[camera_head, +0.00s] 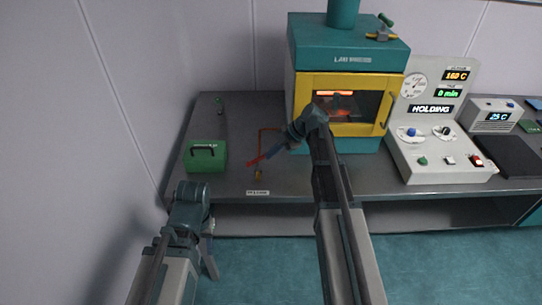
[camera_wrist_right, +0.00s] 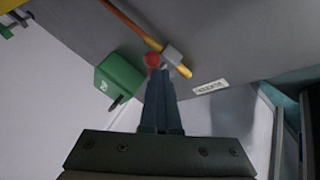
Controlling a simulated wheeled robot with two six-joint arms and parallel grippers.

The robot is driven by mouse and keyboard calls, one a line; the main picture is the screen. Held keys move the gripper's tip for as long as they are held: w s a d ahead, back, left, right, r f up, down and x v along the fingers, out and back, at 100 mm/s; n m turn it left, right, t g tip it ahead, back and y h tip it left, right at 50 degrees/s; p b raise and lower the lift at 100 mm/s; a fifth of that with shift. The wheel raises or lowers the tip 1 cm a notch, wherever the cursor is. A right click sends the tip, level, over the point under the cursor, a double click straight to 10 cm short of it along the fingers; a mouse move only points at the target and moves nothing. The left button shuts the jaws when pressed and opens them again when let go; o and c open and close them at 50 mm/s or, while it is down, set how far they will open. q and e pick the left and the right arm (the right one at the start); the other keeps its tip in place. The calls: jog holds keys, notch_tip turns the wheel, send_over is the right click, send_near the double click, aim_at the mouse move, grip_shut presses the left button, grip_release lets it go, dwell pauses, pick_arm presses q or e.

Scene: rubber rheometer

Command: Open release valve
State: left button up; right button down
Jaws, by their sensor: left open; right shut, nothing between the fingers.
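The release valve has a grey body (camera_wrist_right: 172,55) on a thin orange pipe (camera_wrist_right: 136,27), with a red knob (camera_wrist_right: 152,60) beside it. In the head view its red handle (camera_head: 253,162) shows low over the bench, left of the oven. My right gripper (camera_head: 268,154) is shut and empty, pointing left and down at the handle. In the right wrist view its closed fingertips (camera_wrist_right: 157,72) are right by the red knob; I cannot tell whether they touch. My left gripper (camera_head: 209,260) is open and low in front of the bench, partly hidden by its own arm.
A green box (camera_head: 205,155) with a dark handle stands left of the pipe. The teal and yellow oven (camera_head: 345,85) stands to the right, then the control panel (camera_head: 440,140). A small label (camera_head: 258,192) is at the bench's front edge.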

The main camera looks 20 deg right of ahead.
jog(key=shift+w+d, duration=0.25)
jog(key=shift+w, duration=0.3)
jog(key=shift+s+a, duration=0.1)
jog(key=shift+a, duration=0.15)
dwell(0.4)
jog(key=shift+s+a, duration=0.4)
jog(key=shift+a, duration=0.15)
pick_arm(q)
jog(key=shift+d, duration=0.1)
pick_arm(e)
jog(key=shift+s, duration=0.1)
